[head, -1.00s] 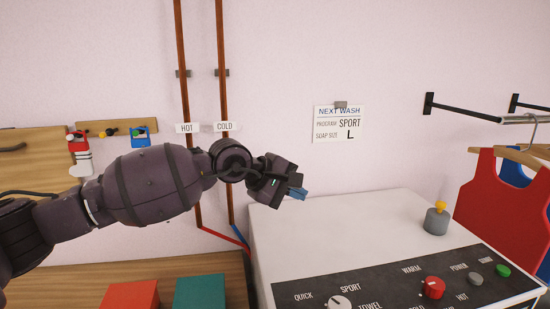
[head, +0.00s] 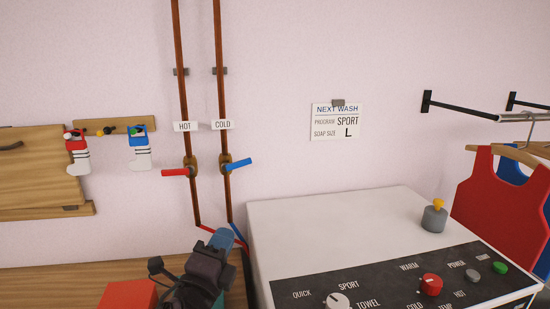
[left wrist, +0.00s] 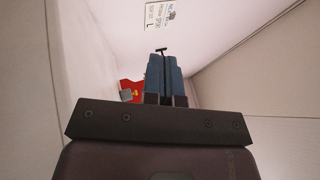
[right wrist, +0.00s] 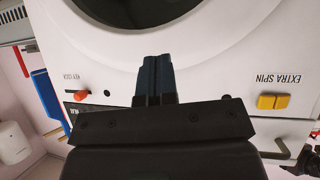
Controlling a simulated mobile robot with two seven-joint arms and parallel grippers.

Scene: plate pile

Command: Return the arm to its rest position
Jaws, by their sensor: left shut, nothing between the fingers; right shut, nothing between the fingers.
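My left gripper (head: 223,238) shows low in the head view, left of the washing machine and below the pipes. Its blue fingers are together and empty, as the left wrist view (left wrist: 165,78) also shows. My right gripper is out of the head view. In the right wrist view its blue fingers (right wrist: 155,80) are together and empty, in front of a white machine front with a dark round door (right wrist: 140,10), an orange switch (right wrist: 273,101) and a red knob (right wrist: 82,95).
The white washing machine (head: 330,225) fills the lower right. Pipes carry a red hot valve handle (head: 176,172) and a blue cold one (head: 238,164). Red (head: 490,195) and blue vests hang at right. A red box (head: 125,295) sits on the wooden counter (head: 60,285). Socks hang at left.

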